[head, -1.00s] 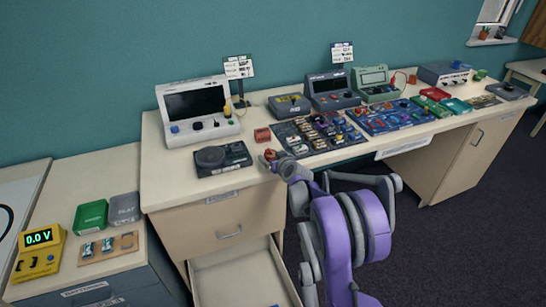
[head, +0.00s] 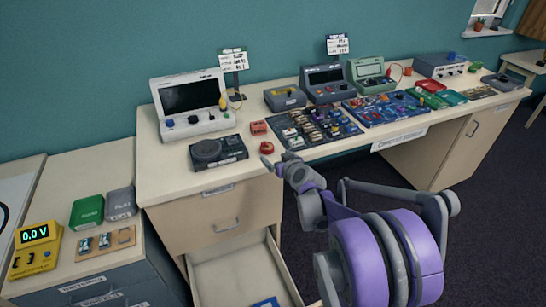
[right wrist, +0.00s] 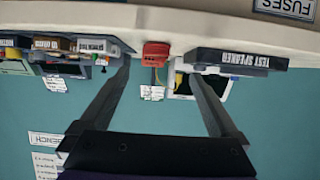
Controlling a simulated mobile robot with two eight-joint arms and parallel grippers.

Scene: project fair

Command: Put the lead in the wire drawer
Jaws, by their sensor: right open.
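A small round red thing (head: 266,147), perhaps the coiled lead, lies on the desk near its front edge. My right gripper (head: 276,163) is open and empty just in front of it at the desk edge, apart from it in the head view. In the right wrist view, which is upside down, the open fingers (right wrist: 165,85) stand wide apart with a red object (right wrist: 155,53) beyond, between them. An open drawer (head: 225,275) under the desk holds something blue (head: 265,303); its label is not in view. My left gripper is not in view.
A red box (head: 258,128), a dark speaker unit (head: 218,151) and a board of parts (head: 313,129) surround the spot. A closed drawer (head: 220,222) sits above the open one. My right arm passes in front of the desk's open knee space.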

